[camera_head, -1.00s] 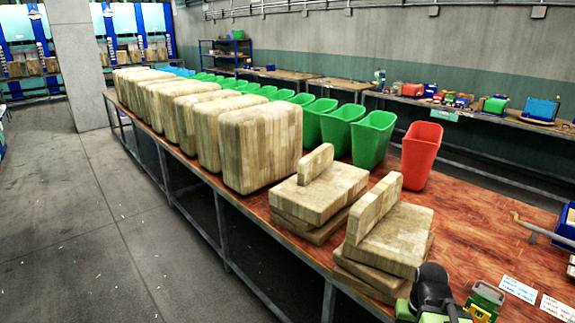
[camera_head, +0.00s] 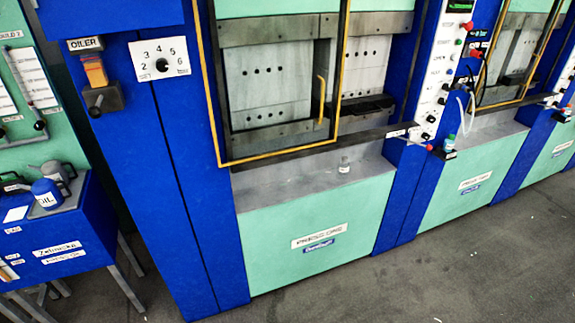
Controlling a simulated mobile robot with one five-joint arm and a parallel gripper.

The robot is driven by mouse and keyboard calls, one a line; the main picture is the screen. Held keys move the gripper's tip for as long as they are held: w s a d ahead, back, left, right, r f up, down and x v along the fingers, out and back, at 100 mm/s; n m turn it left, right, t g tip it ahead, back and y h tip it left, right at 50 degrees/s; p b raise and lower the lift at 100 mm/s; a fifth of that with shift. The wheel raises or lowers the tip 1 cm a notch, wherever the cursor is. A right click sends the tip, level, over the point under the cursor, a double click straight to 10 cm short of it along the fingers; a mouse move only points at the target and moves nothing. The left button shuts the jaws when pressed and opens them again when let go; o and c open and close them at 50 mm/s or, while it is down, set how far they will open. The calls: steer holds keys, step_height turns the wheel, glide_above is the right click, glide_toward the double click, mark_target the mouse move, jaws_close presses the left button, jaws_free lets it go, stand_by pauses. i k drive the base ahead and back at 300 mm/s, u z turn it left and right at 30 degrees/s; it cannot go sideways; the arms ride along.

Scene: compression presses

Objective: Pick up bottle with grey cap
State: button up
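A small clear bottle with a pale grey-looking cap (camera_head: 344,165) stands upright on the grey ledge (camera_head: 290,188) of the nearest press, below its yellow-framed door. It is small in the picture, so the exact cap colour is hard to tell. A second small bottle, greenish with a white label (camera_head: 450,143), stands further right by the control column. My gripper is not in view.
The blue and green press (camera_head: 314,220) fills the middle. A blue bench (camera_head: 62,225) on the left holds a blue oil can (camera_head: 46,192). More presses (camera_head: 478,180) continue to the right. Grey floor (camera_head: 430,275) in front is clear.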

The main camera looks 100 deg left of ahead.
mark_target(343, 165)
steer(key=u, duration=0.95)
steer(key=k, duration=0.15)
steer(key=u, duration=1.95)
steer(key=k, duration=0.9)
steer(key=z, duration=0.15)
steer(key=i, duration=0.9)
steer(key=u, duration=0.1)
steer(key=k, duration=0.45)
steer(key=u, duration=0.55)
steer(key=i, duration=0.25)
steer(key=z, duration=0.15)
